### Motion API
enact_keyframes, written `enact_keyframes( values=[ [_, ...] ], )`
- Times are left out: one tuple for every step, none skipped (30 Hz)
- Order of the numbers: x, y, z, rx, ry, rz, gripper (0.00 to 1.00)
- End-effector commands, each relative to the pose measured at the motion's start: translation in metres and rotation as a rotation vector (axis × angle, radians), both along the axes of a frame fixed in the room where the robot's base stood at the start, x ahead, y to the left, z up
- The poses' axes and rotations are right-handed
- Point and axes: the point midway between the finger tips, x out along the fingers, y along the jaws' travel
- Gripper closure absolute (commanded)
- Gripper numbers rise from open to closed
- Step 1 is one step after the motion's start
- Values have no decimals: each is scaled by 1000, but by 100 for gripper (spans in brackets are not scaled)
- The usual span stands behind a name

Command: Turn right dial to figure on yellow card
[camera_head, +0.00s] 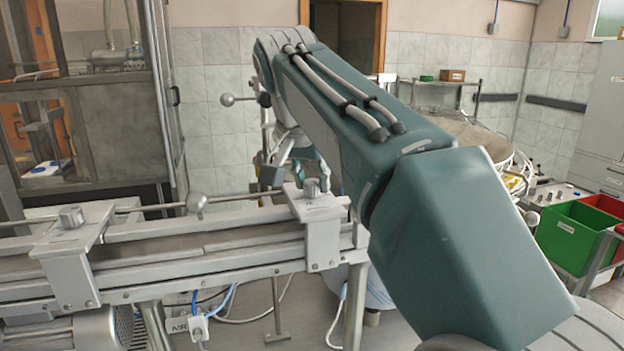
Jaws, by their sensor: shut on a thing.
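The right dial (311,187) is a small grey knob on top of the right metal bracket of the conveyor rail. A similar left dial (70,216) stands on the left bracket. My gripper (300,176) is at the right bracket, pointing down, with its teal fingers at the right dial. It is shut on what appears to be this dial; my arm and the small view hide part of the contact. The marks by the dial are too small to read. I cannot make out a yellow card.
At right are a round feeder bowl (475,138), a control box (552,193) and a green bin (572,238). My arm fills the centre.

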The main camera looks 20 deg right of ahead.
Motion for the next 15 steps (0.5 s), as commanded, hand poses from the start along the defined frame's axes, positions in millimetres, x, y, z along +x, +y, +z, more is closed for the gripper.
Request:
enact_keyframes(
  values=[
    [1, 2, -3, 1, 11, -40, 100],
    [1, 2, -3, 2, 11, -70, 100],
    [1, 2, -3, 1, 10, -106, 100],
    [1, 2, -3, 0, 11, -135, 100],
    [1, 2, -4, 0, 11, -164, 100],
    [1, 2, -3, 1, 11, -202, 100],
    [1, 2, -3, 1, 10, -231, 100],
    [1, 2, -3, -1, 10, -260, 100],
    [2, 2, -4, 0, 11, -297, 100],
    [2, 2, -4, 0, 11, -327, 100],
    [2, 2, -3, 1, 9, -355, 100],
    [2, 2, -3, 0, 9, -393, 100],
    [2, 2, -3, -1, 10, -422, 100],
    [2, 2, -3, -1, 10, -450, 100],
    [2, 2, -3, 0, 9, -487, 100]
  ],
)
